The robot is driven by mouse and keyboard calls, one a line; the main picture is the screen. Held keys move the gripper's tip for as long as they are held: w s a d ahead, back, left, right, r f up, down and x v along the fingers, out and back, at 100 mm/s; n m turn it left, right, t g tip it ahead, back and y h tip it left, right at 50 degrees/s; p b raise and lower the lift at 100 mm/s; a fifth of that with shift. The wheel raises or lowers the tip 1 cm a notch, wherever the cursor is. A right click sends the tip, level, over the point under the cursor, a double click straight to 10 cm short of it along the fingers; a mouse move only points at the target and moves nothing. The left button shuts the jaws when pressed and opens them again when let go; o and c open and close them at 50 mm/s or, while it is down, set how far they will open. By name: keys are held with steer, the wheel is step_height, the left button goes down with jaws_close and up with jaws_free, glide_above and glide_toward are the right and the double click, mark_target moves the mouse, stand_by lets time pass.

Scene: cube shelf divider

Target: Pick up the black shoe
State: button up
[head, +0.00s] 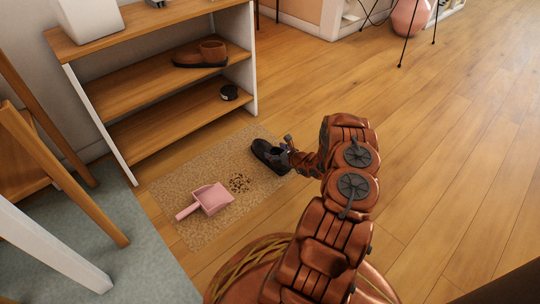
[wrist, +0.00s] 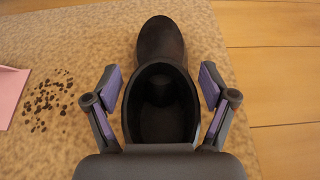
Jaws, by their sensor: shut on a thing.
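The black shoe (head: 268,154) lies upright on the beige mat (head: 179,187), near its far right corner. In the wrist view the shoe (wrist: 162,50) points away from me, with its open collar between the jaws. My gripper (head: 285,150) is at the heel end of the shoe. The lower heel is hidden behind the gripper body. I cannot tell any gap between sole and mat.
A pink dustpan (head: 209,198) and dark crumbs (head: 239,183) lie on the mat. Chair legs stand at left. The wooden floor (head: 440,140) at right is clear.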

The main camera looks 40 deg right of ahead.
steer(key=c, duration=1)
